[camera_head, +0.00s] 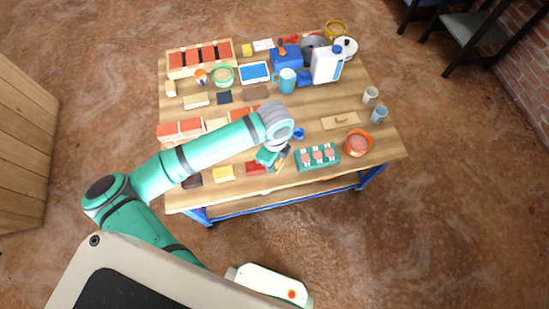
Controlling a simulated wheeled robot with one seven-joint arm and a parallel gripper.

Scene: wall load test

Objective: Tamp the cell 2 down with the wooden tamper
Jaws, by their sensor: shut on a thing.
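A green tray with three cells (301,166) lies near the front right part of the table. Its middle cell, which I take to be cell 2 (318,155), shows a reddish-brown fill, as do the cells on both sides. My gripper (280,158) is just left of the tray and apart from it. It is shut on a small tan and dark thing, which looks like the wooden tamper (283,160), held tilted. The gripper and arm hide part of it. How firmly the fill is packed is too small to tell.
An orange-rimmed bowl (358,143) stands right of the tray. A wooden float (340,121) lies behind it, and a blue cup (379,115) stands further right. A red block (257,168) and a yellow block (223,174) lie left of my gripper. Bricks crowd the left side.

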